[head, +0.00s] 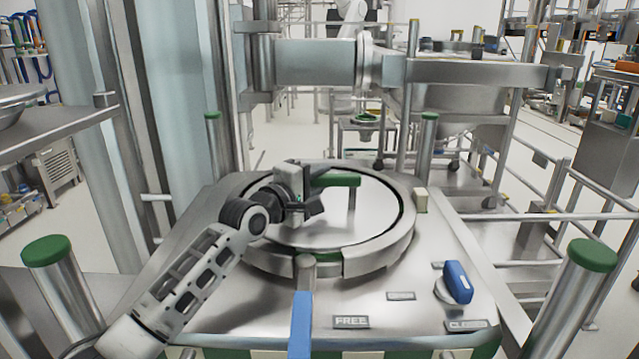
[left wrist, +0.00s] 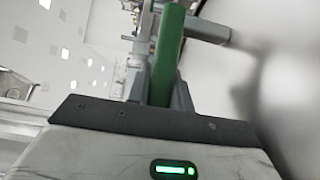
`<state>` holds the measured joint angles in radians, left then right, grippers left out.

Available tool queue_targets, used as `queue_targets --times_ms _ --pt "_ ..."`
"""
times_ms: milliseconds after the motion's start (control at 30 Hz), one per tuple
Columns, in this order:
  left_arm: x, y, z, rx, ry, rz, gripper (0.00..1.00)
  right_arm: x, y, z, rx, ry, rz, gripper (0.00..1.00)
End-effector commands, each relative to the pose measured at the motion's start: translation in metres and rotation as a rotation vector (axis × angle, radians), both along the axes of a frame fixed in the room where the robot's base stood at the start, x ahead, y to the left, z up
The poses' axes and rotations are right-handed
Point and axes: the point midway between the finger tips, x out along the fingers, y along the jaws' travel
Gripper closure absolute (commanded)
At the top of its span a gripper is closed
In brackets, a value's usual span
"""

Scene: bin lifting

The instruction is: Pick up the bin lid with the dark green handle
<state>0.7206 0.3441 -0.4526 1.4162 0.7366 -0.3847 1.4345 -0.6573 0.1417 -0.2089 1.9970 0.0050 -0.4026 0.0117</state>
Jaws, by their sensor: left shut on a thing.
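The round steel bin lid (head: 345,219) lies inside the ring-shaped rim on top of the steel station. Its dark green handle (head: 338,180) stands above the lid on a metal post. My left gripper (head: 306,183) comes in from the left and is shut on the left end of the handle. In the left wrist view the green handle (left wrist: 167,55) runs between the gripper's fingers (left wrist: 160,88). The part of the handle inside the gripper is hidden in the head view. My right gripper is not in view.
A blue lever (head: 300,325) stands at the front of the station, and a blue knob (head: 457,282) is at its right. Green-capped posts stand around it, including one at front left (head: 47,251) and one at front right (head: 592,255). A steel pipe structure (head: 320,62) is behind.

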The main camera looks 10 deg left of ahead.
Motion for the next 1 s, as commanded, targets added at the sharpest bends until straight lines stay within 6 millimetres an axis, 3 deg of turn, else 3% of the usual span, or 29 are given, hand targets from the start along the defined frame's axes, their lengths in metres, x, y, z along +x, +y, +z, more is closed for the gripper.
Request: queue_targets --times_ms 33,233,300,600,800,1000 --pt "0.000 0.000 0.020 -0.011 -0.023 0.000 1.00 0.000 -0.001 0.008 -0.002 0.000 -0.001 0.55" --pt "0.000 0.000 0.044 -0.010 -0.024 0.000 1.00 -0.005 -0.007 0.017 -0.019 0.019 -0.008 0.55" --pt "-0.010 -0.005 0.047 -0.013 -0.028 -0.006 1.00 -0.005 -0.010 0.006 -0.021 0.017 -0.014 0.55" --pt "-0.054 -0.019 0.099 -0.012 -0.029 -0.003 1.00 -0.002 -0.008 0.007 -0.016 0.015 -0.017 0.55" --pt "-0.093 -0.032 0.114 -0.011 -0.025 -0.002 1.00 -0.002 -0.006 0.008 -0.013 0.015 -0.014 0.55" --pt "-0.118 -0.041 0.126 -0.009 -0.023 -0.001 1.00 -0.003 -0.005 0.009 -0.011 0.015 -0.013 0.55"
